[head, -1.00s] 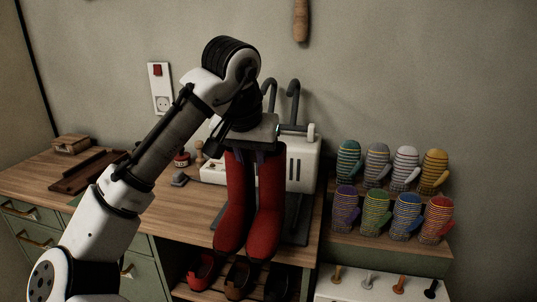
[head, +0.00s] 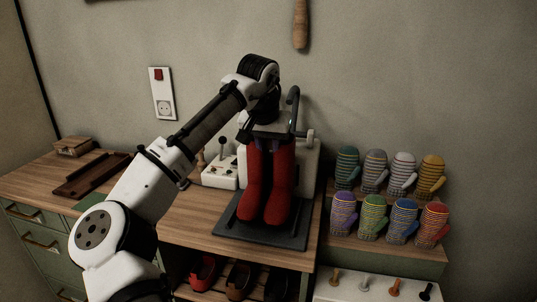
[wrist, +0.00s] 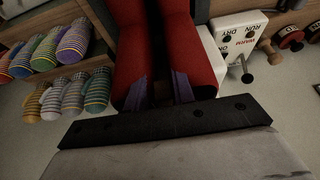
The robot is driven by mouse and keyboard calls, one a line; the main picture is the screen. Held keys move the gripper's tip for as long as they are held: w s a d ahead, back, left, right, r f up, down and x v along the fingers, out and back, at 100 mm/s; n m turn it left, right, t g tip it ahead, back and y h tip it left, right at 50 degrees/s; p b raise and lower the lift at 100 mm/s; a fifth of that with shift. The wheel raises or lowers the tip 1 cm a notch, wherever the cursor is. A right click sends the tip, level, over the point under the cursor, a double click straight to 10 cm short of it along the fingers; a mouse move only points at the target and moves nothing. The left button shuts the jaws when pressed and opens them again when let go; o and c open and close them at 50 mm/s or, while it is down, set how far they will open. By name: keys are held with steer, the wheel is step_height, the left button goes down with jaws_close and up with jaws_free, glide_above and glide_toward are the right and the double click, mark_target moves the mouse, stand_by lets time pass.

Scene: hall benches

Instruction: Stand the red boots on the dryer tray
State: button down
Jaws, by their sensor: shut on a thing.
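The pair of red boots (head: 278,185) hangs upright from my gripper (head: 270,145), side by side with toes toward the camera. The gripper is shut on the boots at their upper shafts. In the wrist view the boots (wrist: 190,50) run away from the gripper's purple-grey fingers (wrist: 160,90). The dark dryer tray (head: 236,233) lies on the bench directly below and around the boots. I cannot tell whether the soles touch the tray. The white dryer body (head: 306,165) stands behind the boots, with a dark curved pipe (head: 294,98) beside my wrist.
A white control box (head: 219,172) with a lever stands left of the boots. Several striped mittens (head: 404,175) stand on steps at right. Shoes (head: 240,274) sit on a shelf below. A brown wooden tray (head: 92,175) lies at left; bench in between is mostly clear.

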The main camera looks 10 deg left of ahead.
mark_target(267, 170)
steer(key=shift+f, duration=1.15)
steer(key=shift+f, duration=0.15)
steer(key=c, duration=1.2)
jaws_free()
steer(key=shift+o, duration=0.2)
